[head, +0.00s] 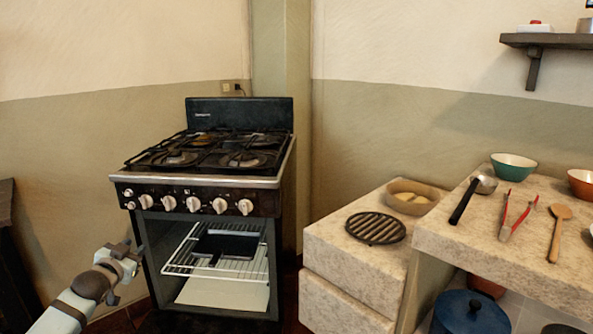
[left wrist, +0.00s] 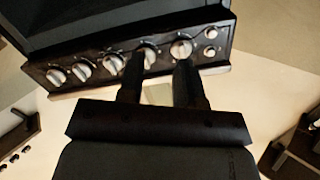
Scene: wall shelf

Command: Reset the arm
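My left gripper (head: 127,254) shows at the lower left of the head view, at the end of my left arm, just in front of the left side of the stove (head: 203,210). In the left wrist view the two dark fingers of my left gripper (left wrist: 161,72) stand apart with a gap between them. Nothing is held between them. They point toward the row of stove knobs (left wrist: 147,53). My right gripper and arm are not in view.
The oven is open, with a black pan (head: 228,245) on its wire rack (head: 180,262). A stone counter (head: 340,240) stands to the right, with a round grate (head: 376,228), a bowl (head: 414,197) and utensils. A wall shelf (head: 550,41) is at upper right.

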